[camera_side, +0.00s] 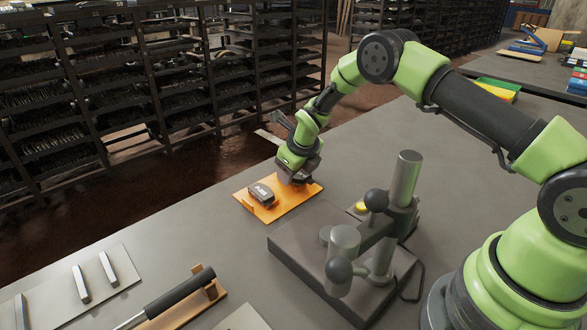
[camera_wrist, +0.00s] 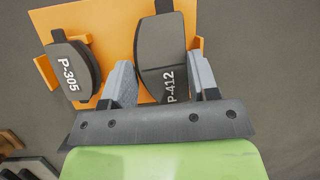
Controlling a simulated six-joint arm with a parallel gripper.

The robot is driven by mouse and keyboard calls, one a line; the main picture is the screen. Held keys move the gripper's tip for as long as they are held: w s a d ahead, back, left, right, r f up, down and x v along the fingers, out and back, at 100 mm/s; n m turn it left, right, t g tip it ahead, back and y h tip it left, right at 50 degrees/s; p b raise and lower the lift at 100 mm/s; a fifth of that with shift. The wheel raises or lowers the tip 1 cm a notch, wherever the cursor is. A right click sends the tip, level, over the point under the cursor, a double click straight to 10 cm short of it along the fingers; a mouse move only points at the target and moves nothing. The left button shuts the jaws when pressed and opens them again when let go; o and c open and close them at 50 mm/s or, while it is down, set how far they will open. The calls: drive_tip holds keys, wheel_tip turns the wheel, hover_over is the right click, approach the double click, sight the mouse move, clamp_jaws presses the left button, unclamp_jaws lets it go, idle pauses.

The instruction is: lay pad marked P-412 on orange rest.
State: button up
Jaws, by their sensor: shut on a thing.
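The dark grey pad marked P-412 (camera_wrist: 161,52) is between the two fingers of my gripper (camera_wrist: 163,82), which is shut on it. In the wrist view this pad is over the right part of the orange rest (camera_wrist: 112,28). I cannot tell whether it touches the rest's surface. In the side view my gripper (camera_side: 296,178) is low over the far right part of the orange rest (camera_side: 282,208) and mostly hides the pad. A second dark pad marked P-305 (camera_wrist: 72,68) is on the left part of the rest; it also shows in the side view (camera_side: 262,193).
A heavy dark fixture with posts and ball knobs (camera_side: 345,250) stands close to the rest's near right side. A black-handled tool (camera_side: 178,292) and a pale plate with metal bars (camera_side: 85,285) lie at the front left. Grey table between them is clear.

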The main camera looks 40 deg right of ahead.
drive_tip(key=shift+f, duration=0.3)
drive_tip(key=o, duration=1.3)
drive_tip(key=shift+c, duration=0.2)
drive_tip(key=v, duration=0.9)
drive_tip(key=shift+s+r, duration=0.2)
drive_tip(key=shift+r, duration=0.2)
